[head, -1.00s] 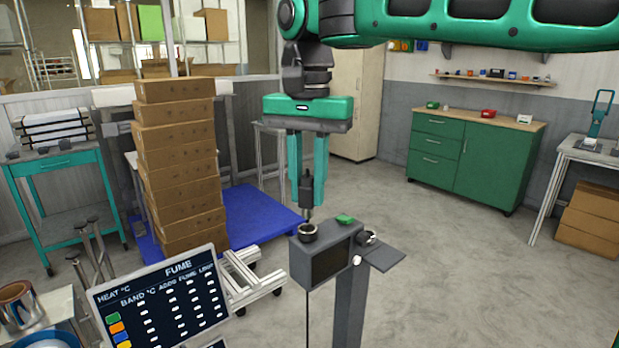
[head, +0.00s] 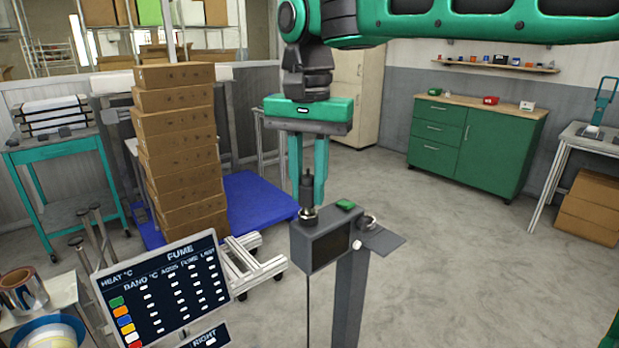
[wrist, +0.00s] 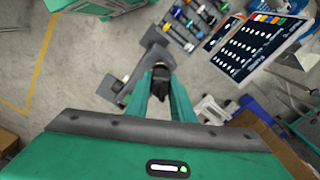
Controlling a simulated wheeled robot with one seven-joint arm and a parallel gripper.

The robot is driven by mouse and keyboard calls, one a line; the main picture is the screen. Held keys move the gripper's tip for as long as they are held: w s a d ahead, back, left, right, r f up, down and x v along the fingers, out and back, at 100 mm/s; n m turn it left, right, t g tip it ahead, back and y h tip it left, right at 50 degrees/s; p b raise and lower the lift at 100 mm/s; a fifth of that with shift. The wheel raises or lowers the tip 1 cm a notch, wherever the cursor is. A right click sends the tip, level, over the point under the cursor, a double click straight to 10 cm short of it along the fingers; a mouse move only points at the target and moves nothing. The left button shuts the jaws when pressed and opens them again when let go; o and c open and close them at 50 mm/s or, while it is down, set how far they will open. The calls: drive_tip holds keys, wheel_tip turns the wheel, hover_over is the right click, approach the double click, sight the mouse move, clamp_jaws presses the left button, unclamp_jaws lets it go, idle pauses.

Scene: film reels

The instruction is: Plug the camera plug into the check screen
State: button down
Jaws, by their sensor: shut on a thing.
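The check screen (head: 327,247) is a dark box on a grey post, with a round socket on the left of its top. My gripper (head: 308,199) is above that socket, fingers pointing down, shut on the black camera plug (head: 307,185). The plug is upright and its lower end meets the socket ring (head: 308,214). I cannot tell how deep it sits. In the wrist view the plug (wrist: 160,76) shows between the fingertips and covers the socket.
A green button (head: 346,204) and a round knob-like part (head: 368,221) are on the screen's right side, near a small shelf plate (head: 383,239). A fume chart board (head: 165,290) stands at front left. Stacked boxes (head: 178,150) are behind left. Floor at right is clear.

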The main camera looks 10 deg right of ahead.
drive_tip(key=shift+f, duration=0.55)
drive_tip(key=c, duration=1.5)
unclamp_jaws()
drive_tip(key=shift+o, duration=0.2)
wheel_tip(320, 180, up, 11)
drive_tip(key=shift+f, duration=0.15)
